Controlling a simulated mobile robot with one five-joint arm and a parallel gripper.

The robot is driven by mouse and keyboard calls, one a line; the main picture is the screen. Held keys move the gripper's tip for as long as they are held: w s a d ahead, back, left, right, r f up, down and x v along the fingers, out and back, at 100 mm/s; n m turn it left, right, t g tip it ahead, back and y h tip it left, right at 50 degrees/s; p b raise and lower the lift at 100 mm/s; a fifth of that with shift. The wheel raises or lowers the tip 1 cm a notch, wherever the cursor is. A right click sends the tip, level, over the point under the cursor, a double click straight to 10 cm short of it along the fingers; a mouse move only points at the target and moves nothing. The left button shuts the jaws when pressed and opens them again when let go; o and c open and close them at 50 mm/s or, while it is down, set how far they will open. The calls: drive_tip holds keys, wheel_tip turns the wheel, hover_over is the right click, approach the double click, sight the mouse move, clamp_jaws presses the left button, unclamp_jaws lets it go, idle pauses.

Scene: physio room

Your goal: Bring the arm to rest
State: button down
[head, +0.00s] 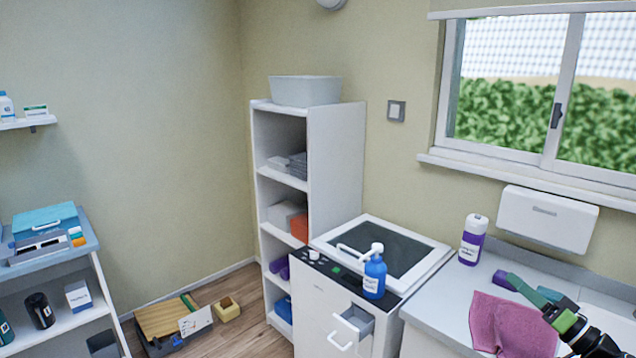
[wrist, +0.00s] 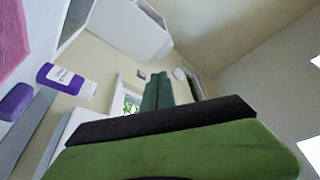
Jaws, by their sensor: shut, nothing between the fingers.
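My gripper (head: 530,291) is at the lower right of the head view, above the counter near the pink cloth. Its green fingers are shut and hold nothing. The green fingers also fill the lower middle of the wrist view (wrist: 160,105). My dark arm link enters from the lower right corner of the head view. The height of the fingers above the counter is hard to tell.
A pink cloth (head: 508,325), a purple block (head: 503,281) and a purple-and-white bottle (head: 473,240) lie or stand on the counter (head: 437,306). A blue pump bottle (head: 375,273) stands on the white cabinet, whose drawer (head: 352,326) is open. A white shelf (head: 335,155) stands behind.

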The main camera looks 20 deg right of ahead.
drive_tip(key=w+a+f+n+g+y+b, duration=0.35)
drive_tip(key=w+a+y, duration=0.35)
drive_tip(key=w+a, duration=0.9)
drive_tip(key=w+a+f+n+g+y+b, duration=0.1)
drive_tip(key=w+a+f+n+g, duration=0.2)
drive_tip(key=a, duration=0.6)
drive_tip(key=w+a+f+n+g+y+b, duration=0.1)
drive_tip(key=w+a+f+g, duration=0.3)
drive_tip(key=a, duration=0.5)
drive_tip(key=s+a+f+n+g+h+b, duration=0.1)
drive_tip(key=a+f+g, duration=0.2)
drive_tip(key=a+f, duration=0.5)
drive_tip(key=s+a+f+n+g+h+b, duration=0.1)
drive_tip(key=a+f+g+b, duration=0.3)
drive_tip(key=a, duration=0.6)
drive_tip(key=s+a+f+g+h, duration=0.2)
drive_tip(key=a+f+h, duration=0.1)
drive_tip(key=f, duration=0.5)
drive_tip(key=s+a+f+g+h, duration=0.1)
drive_tip(key=s+a+f+h, duration=0.2)
drive_tip(key=f, duration=0.4)
drive_tip(key=d+f+m+h+p, duration=0.15)
drive_tip(key=d+m+h, duration=0.4)
drive_tip(key=d, duration=0.55)
wheel_tip(320, 180, up, 16)
drive_tip(key=p, duration=1.6)
drive_tip(key=shift+r+n+h+p, duration=0.15)
drive_tip(key=shift+n+h+p, duration=0.2)
drive_tip(key=shift+n, duration=0.05)
